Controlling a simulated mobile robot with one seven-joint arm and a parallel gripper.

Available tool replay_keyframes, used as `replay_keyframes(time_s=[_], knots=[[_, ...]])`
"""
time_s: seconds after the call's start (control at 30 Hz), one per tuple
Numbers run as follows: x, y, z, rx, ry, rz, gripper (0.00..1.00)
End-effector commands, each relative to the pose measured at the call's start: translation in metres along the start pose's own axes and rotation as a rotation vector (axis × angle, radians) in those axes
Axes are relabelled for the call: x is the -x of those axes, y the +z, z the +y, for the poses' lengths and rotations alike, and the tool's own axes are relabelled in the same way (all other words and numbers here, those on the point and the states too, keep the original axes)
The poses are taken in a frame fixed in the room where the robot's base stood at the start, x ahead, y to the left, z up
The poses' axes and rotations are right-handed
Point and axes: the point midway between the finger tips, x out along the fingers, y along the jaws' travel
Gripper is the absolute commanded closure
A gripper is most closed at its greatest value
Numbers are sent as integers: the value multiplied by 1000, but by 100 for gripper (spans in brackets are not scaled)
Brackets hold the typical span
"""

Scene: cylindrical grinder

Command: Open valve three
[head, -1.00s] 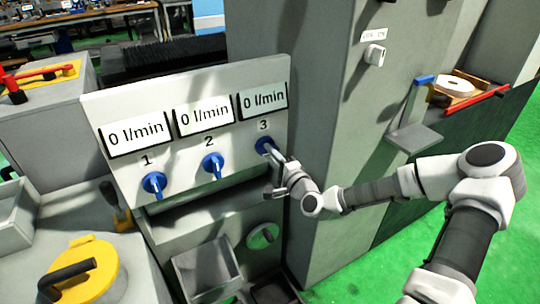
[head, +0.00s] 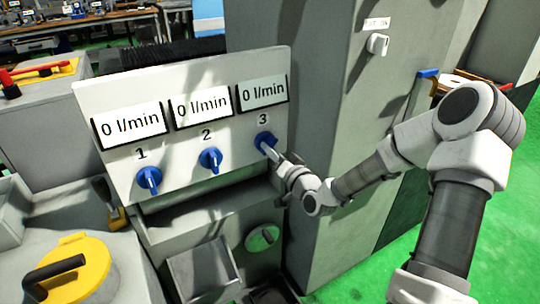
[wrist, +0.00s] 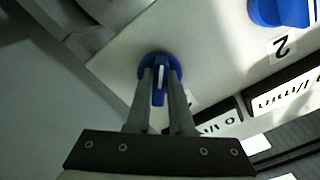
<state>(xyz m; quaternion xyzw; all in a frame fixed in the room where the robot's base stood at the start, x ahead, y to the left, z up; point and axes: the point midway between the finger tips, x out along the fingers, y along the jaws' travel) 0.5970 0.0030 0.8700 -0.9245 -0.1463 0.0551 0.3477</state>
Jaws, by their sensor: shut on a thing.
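Valve three is a blue knob (head: 265,140) under the number 3 at the right of the white panel (head: 205,125). In the wrist view the same knob (wrist: 158,68) sits between my two fingers. My gripper (head: 272,154) is shut on the knob's handle, one finger on each side, in front of the panel. The display above valve three (head: 263,92) reads 0 l/min. In the wrist view the handle lies roughly in line with my fingers. Part of the knob is hidden by my fingers.
Valve one (head: 149,178) and valve two (head: 210,160) are blue knobs to the left, each under a display reading 0 l/min. A grey cabinet (head: 335,130) with a white switch (head: 377,44) stands close on the right. A yellow lid (head: 75,270) is at the lower left.

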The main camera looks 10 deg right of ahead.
Motion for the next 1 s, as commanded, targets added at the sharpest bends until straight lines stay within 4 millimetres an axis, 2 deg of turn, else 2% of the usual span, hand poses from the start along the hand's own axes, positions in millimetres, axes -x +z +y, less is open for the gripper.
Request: replay_keyframes(time_s=[0.5,1.0], knots=[[0,2,5,440,0,1,100],[0,-1,4,606,1,0,100]])
